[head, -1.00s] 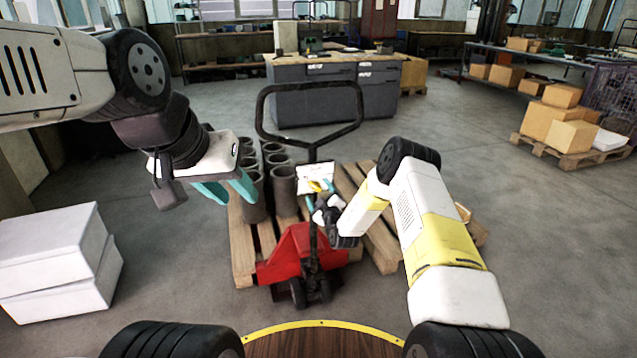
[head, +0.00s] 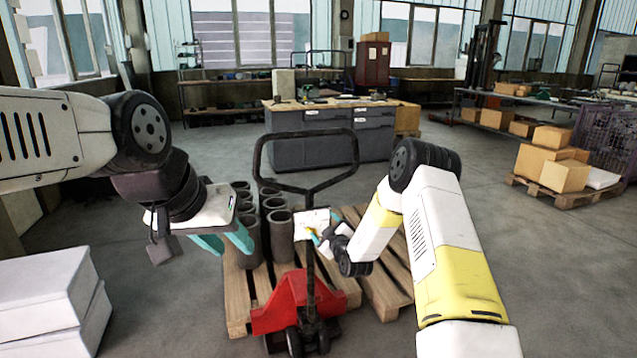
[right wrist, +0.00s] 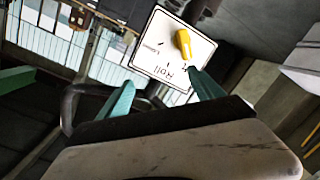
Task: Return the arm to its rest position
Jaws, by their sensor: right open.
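My right arm (head: 440,240) comes in from the lower right, bent at the elbow. Its gripper (head: 322,236) is in front of the pallet jack's handle, with small teal fingers partly hidden by the wrist. In the right wrist view the right gripper (right wrist: 162,92) has its two teal fingers apart with nothing between them. A white sign plate (right wrist: 172,48) with a yellow piece shows beyond the fingertips. My left gripper (head: 225,243) hangs at the left with its teal fingers apart and empty, in front of the grey cylinders.
A red pallet jack (head: 285,302) with a black loop handle (head: 262,165) stands by a wooden pallet (head: 238,300) holding several grey cylinders (head: 280,235). White boxes (head: 45,290) are at lower left. A grey workbench (head: 330,140) stands behind. Open floor (head: 530,260) lies to the right.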

